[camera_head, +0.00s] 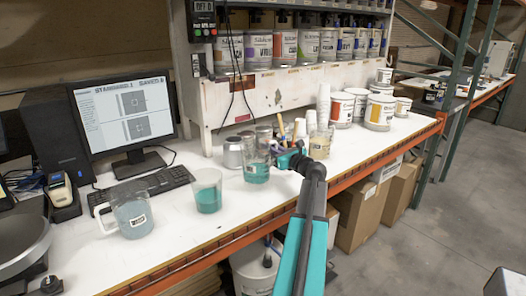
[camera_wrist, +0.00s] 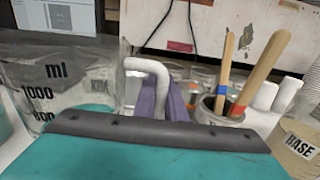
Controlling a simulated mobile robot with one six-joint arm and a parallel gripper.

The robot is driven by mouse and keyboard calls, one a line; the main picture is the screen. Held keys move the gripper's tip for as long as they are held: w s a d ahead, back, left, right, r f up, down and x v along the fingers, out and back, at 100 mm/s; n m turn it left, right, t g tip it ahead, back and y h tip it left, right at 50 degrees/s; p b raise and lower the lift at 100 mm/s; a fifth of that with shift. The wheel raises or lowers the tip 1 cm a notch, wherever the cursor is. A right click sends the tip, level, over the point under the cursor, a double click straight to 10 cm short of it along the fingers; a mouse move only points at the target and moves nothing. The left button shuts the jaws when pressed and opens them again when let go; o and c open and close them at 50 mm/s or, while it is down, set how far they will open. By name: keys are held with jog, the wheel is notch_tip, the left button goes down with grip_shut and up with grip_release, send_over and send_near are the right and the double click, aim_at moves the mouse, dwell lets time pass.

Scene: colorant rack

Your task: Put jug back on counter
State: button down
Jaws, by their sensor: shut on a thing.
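A clear jug (camera_head: 256,161) with teal liquid low in it stands upright at my gripper's tip, over the middle of the white counter (camera_head: 236,222). I cannot tell whether its base touches the counter. My gripper (camera_head: 281,160) is shut on the jug's handle, on the jug's right side. In the wrist view the jug (camera_wrist: 62,78) fills the left, with "ml" and "1000" marks, and its pale handle (camera_wrist: 150,66) passes between the purple fingers of my gripper (camera_wrist: 172,100). My wrist hides the lower part of the jug there.
A teal-filled beaker (camera_head: 207,191) and another handled jug (camera_head: 133,214) stand to the left. A stick-filled tin (camera_wrist: 222,108), white cups (camera_head: 323,104) and a beige-filled container (camera_head: 320,143) crowd the back and right. The front counter strip is clear.

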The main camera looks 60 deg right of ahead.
jog(key=x, duration=0.4)
jog(key=shift+w+d+f+p, duration=0.15)
jog(key=shift+w+d+p, duration=0.1)
jog(key=shift+p, duration=0.15)
jog(key=shift+f, duration=0.1)
jog(key=shift+f+p, duration=0.45)
jog(key=shift+f, duration=1.35)
jog(key=c, duration=1.8)
grip_release()
jog(key=b+v, duration=0.2)
jog(key=v, duration=0.9)
jog(key=shift+s+a+b, duration=0.2)
jog(key=shift+s+b, duration=0.1)
jog(key=shift+s, duration=0.2)
